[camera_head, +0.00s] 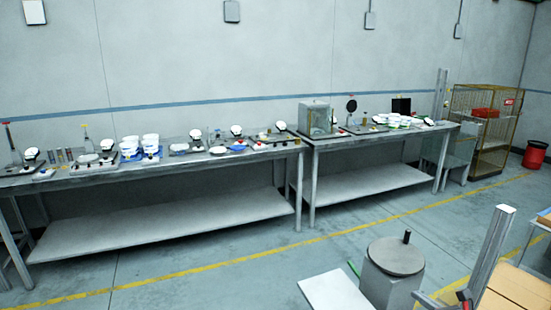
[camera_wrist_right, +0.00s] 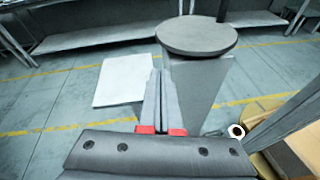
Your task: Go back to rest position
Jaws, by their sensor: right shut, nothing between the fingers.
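My right gripper (camera_wrist_right: 160,75) shows in the right wrist view. Its two grey fingers, with red parts at their bases, are together and hold nothing. The fingers point over the floor, between a white flat panel (camera_wrist_right: 120,82) on the left and a grey stand with a round top (camera_wrist_right: 197,36) on the right. In the head view I cannot make out the right gripper clearly. My left gripper is in neither view.
In the head view the round-topped stand (camera_head: 395,257) and white panel (camera_head: 335,291) are near the bottom. A metal post (camera_head: 490,255) rises at right. Long benches (camera_head: 215,160) with dishes and instruments line the wall. Floor (camera_head: 230,262) before them is clear.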

